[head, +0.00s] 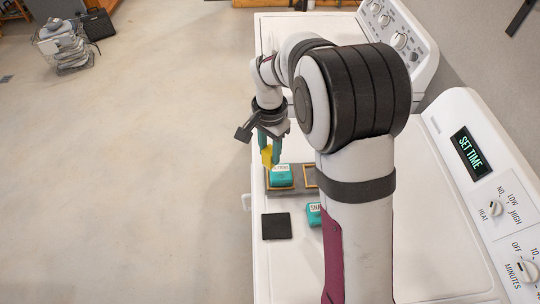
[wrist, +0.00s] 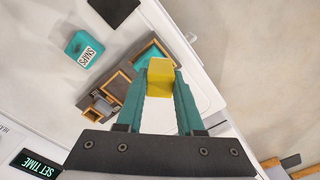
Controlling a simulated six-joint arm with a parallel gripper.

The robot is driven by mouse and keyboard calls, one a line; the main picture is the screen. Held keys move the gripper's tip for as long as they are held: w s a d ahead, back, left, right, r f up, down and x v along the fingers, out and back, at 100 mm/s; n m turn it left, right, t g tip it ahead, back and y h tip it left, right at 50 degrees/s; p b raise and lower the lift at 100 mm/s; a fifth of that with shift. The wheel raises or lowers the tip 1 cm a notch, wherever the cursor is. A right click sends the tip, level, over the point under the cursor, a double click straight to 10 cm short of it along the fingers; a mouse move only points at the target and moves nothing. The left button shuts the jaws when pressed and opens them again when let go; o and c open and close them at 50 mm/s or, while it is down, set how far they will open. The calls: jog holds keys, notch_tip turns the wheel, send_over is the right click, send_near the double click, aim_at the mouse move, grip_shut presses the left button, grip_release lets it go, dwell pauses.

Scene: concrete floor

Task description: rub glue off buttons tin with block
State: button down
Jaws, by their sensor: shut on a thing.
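My gripper (head: 268,140), with teal fingers, is shut on a yellow block (wrist: 160,75); the block (head: 267,157) is just over the left edge of a teal tin. This tin (head: 281,175) sits in a wood-framed slot of a grey tray (head: 276,190); its label is too small to read. In the wrist view the block covers part of the tin (wrist: 145,54), and I cannot tell whether they touch. I cannot make out any glue. A second teal tin, labelled SNAPS (wrist: 83,48), stands outside the tray; my arm partly hides it in the head view (head: 314,214).
A dark square pad (head: 276,226) lies in front of the tray on the white appliance top. Other wood-framed slots (wrist: 117,82) are in the tray, one holding a grey object (wrist: 102,105). The control panel (head: 490,170) rises at the right. The appliance's left edge is close.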

aim_at(269, 164)
jog(key=shift+r, duration=1.15)
jog(key=shift+f, duration=0.15)
jog(key=shift+f, duration=2.7)
jog(key=shift+d+f, duration=0.35)
jog(key=shift+f, duration=0.25)
jog(key=shift+d+f, duration=0.3)
jog(key=shift+f, duration=0.25)
jog(key=shift+d, duration=2.25)
jog(key=shift+a+r, duration=0.1)
jog(key=shift+a, duration=2.85)
jog(key=shift+r, duration=3.9)
jog(key=shift+d, duration=0.1)
